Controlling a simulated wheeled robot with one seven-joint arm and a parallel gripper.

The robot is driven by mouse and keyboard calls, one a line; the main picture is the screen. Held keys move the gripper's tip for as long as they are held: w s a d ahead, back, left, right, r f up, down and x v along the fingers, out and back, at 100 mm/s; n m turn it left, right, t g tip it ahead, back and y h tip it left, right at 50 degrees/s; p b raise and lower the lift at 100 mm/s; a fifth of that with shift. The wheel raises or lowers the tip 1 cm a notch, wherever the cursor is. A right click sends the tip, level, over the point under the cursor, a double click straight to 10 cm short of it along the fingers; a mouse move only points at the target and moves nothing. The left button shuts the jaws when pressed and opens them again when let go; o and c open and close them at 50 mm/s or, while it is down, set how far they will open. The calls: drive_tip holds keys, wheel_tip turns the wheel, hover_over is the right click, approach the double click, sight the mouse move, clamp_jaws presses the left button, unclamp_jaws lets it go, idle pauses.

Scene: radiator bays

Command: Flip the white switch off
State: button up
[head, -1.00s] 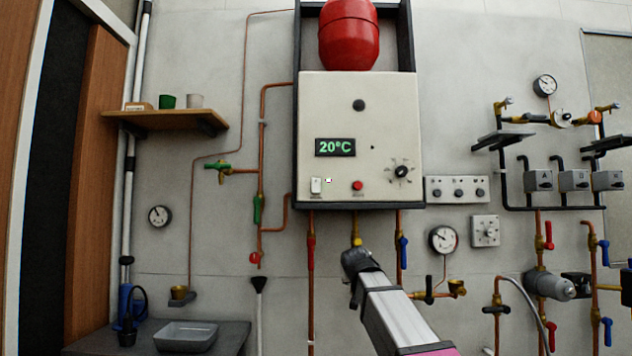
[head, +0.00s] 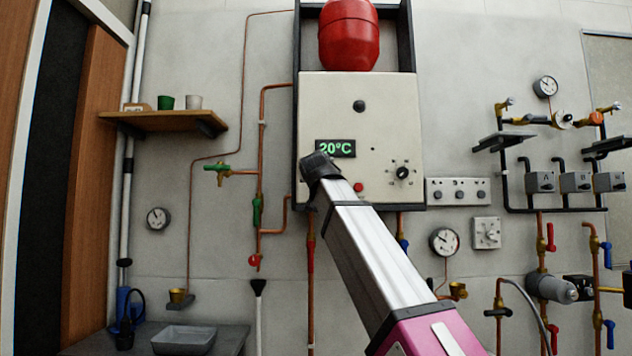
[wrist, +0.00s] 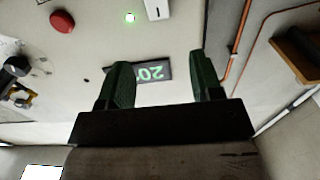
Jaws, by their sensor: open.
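The white switch (wrist: 157,9) shows at the top edge of the wrist view, on the cream boiler panel (head: 388,108). It is partly cut off by the picture edge, and its position is not clear. In the head view my arm's end covers the switch and lamp. My gripper (wrist: 162,75) is open and empty, its two dark green fingers apart in front of the panel. The 20°C display (head: 335,148) shows between the fingers in the wrist view. No contact with the switch shows.
A red button (head: 358,188) and a black dial (head: 402,172) sit on the panel near my arm. A red tank (head: 348,35) is above. Copper pipes and valves run below and at both sides. A wooden shelf (head: 170,118) is at the left.

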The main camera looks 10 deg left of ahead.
drive_tip(key=x, duration=1)
drive_tip(key=shift+w, duration=0.15)
drive_tip(key=shift+c, duration=0.3)
